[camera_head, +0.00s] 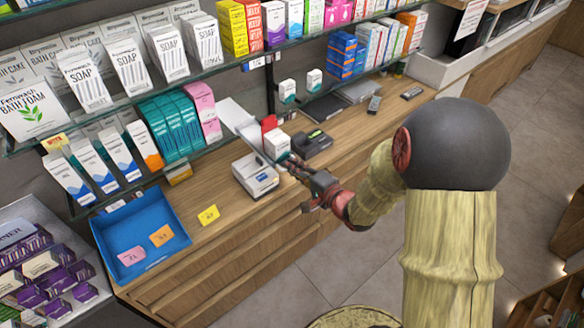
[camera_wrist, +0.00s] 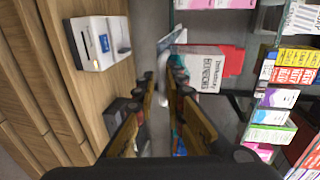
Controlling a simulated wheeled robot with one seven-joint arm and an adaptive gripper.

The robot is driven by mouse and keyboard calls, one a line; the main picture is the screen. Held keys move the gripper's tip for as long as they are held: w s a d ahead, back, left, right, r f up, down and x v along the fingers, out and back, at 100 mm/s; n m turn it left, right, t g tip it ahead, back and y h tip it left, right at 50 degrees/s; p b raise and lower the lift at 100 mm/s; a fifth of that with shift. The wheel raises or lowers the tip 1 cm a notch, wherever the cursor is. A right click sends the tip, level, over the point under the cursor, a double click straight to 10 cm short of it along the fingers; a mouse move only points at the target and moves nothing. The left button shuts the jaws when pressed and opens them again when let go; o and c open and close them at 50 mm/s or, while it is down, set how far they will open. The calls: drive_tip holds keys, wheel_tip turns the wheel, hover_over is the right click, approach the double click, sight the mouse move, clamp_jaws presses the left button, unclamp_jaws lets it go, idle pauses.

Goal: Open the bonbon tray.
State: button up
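A white box marked "Immunity BONBONS" (camera_wrist: 202,70) shows in the wrist view, with a red part beside it (camera_wrist: 233,60). In the head view a red piece (camera_head: 269,123) and a white-and-teal box (camera_head: 276,143) stand at the back of the counter, next to a tilted pale panel (camera_head: 239,118). I cannot tell clearly which parts belong to the bonbon tray. My gripper (camera_head: 289,160) is just in front of these boxes. In the wrist view my gripper (camera_wrist: 164,86) has its fingertips apart, with a thin pale edge between them; I see no clear grip on it.
A white device (camera_head: 255,175) stands left of my gripper, and a dark card terminal (camera_head: 312,143) to the right. A blue tray (camera_head: 140,235) with small cards lies farther left. A glass shelf of boxes (camera_head: 215,72) hangs above the counter. Bare wood (camera_head: 225,232) lies at the front.

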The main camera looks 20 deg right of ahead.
drive_tip(key=v, duration=1.2)
drive_tip(key=shift+f, duration=0.1)
drive_tip(key=s+d+f+n+g+h, duration=0.4)
drive_tip(key=s+d+f+g+h, duration=0.15)
drive_tip(key=d+f, duration=0.45)
drive_tip(key=s+d+n+g+h+b, duration=0.2)
drive_tip(key=s+d+n+g+h, duration=0.1)
drive_tip(key=s+d+g, duration=0.25)
drive_tip(key=s+a+r+n+t+y+b, duration=0.1)
drive_tip(key=s+a+r+n+y+b, duration=0.1)
drive_tip(key=a+r, duration=0.5)
drive_tip(key=s+a+r+n+t+y+b, duration=0.1)
drive_tip(key=s+a+r+n+b, duration=0.2)
drive_tip(key=a+r, duration=0.5)
drive_tip(key=a+n+b, duration=0.1)
drive_tip(key=a+n, duration=0.1)
drive_tip(key=a, duration=0.6)
drive_tip(key=shift+r+y, duration=0.2)
drive_tip(key=shift+y, duration=0.15)
